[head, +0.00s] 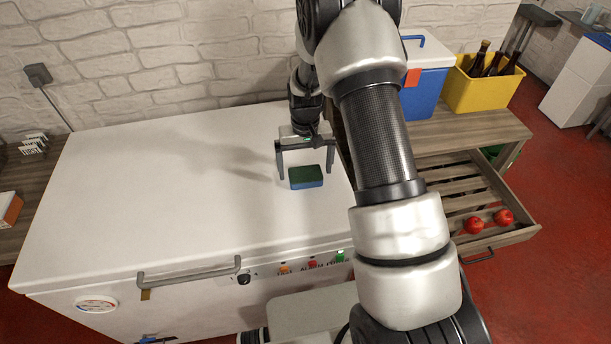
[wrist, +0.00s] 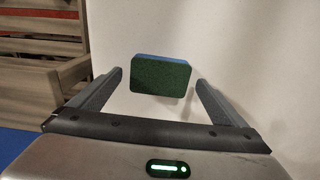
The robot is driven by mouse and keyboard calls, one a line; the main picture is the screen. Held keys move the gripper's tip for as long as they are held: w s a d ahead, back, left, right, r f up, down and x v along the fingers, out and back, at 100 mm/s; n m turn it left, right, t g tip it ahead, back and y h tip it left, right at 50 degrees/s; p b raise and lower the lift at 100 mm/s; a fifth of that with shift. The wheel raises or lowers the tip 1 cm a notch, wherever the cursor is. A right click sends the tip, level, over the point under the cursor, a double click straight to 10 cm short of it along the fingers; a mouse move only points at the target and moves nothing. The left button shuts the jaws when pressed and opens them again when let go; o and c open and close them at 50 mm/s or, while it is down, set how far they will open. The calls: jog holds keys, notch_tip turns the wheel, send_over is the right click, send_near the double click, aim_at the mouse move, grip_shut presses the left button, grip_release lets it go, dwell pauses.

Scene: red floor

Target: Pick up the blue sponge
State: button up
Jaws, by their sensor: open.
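The blue sponge (head: 307,184) has a dark green top layer and lies flat on the white lid of a chest freezer (head: 150,190). In the wrist view the sponge (wrist: 160,77) shows its green face and a blue edge. It sits just beyond my fingertips, roughly centred between them. My gripper (head: 306,175) is open and empty above the lid, with one finger on each side of the sponge in the head view. It also shows open in the wrist view (wrist: 158,80). I see no contact between the fingers and the sponge.
A wooden table (head: 470,130) on the right bears a blue and white cooler (head: 424,88) and a yellow crate (head: 480,92) of bottles. Its open drawer (head: 515,222) holds two red round fruits (head: 474,225). A brick wall stands behind. The lid's left side is clear.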

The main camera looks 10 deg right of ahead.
aim_at(306, 173)
jog(key=shift+f, duration=0.65)
jog(key=c, duration=1.1)
notch_tip(306, 173, up, 10)
